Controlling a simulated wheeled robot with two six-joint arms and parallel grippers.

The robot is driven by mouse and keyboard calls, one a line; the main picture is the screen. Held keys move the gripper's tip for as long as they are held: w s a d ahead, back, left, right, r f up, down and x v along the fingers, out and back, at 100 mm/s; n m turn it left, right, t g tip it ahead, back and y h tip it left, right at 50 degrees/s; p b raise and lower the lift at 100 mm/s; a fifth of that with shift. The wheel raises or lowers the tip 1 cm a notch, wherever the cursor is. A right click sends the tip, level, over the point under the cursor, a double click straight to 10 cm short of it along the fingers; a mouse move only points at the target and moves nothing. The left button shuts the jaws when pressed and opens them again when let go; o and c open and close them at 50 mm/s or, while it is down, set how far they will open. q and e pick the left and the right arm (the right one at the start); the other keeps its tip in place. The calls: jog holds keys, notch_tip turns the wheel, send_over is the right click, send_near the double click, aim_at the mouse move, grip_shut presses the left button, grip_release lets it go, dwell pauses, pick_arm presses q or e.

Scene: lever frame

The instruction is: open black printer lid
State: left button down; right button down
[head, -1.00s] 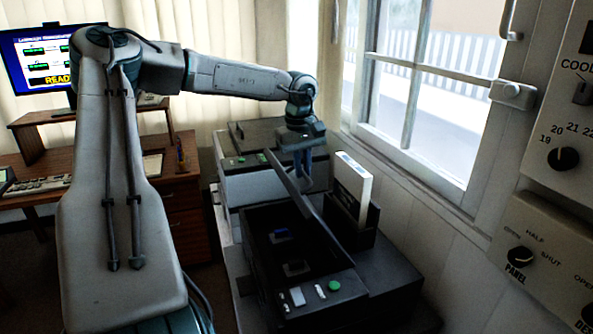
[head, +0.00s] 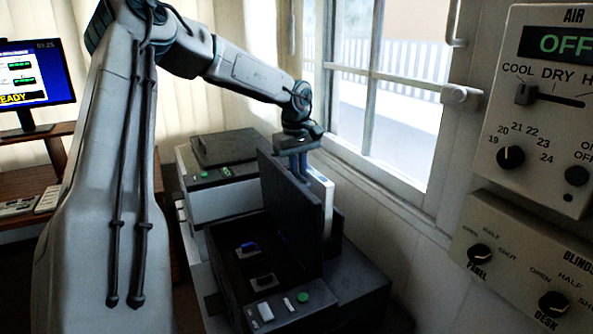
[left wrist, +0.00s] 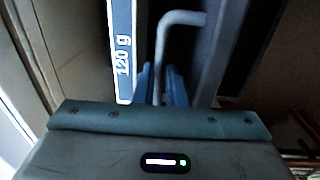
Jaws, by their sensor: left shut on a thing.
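The black printer (head: 262,318) stands low in the middle of the head view. Its black lid (head: 288,205) stands up steeply along the printer's right side, and the dark inside with a small blue part (head: 249,247) shows. My left gripper (head: 300,178) is at the lid's top edge, on its right side, and is shut on the lid. My right gripper is out of view.
A white pack marked 120 g (left wrist: 122,55) stands close beside my left fingers, and also shows behind the lid (head: 321,190). Another printer (head: 222,165) stands behind. The window (head: 385,100) and wall controls (head: 535,120) are at right, a desk monitor (head: 35,75) at left.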

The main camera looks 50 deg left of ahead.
pick_arm(q)
jog(key=shift+s+d+f, duration=0.1)
jog(key=shift+s+f, duration=0.1)
jog(key=shift+f, duration=0.2)
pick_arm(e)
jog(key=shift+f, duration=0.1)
pick_arm(q)
jog(key=c, duration=1.6)
grip_release()
jog(key=shift+o, duration=0.6)
jog(key=shift+w+a+f, duration=0.1)
jog(key=shift+w+a, duration=0.05)
jog(key=shift+a, duration=0.05)
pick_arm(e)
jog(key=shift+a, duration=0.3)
pick_arm(q)
jog(key=shift+a+r, duration=0.1)
jog(key=shift+r, duration=0.1)
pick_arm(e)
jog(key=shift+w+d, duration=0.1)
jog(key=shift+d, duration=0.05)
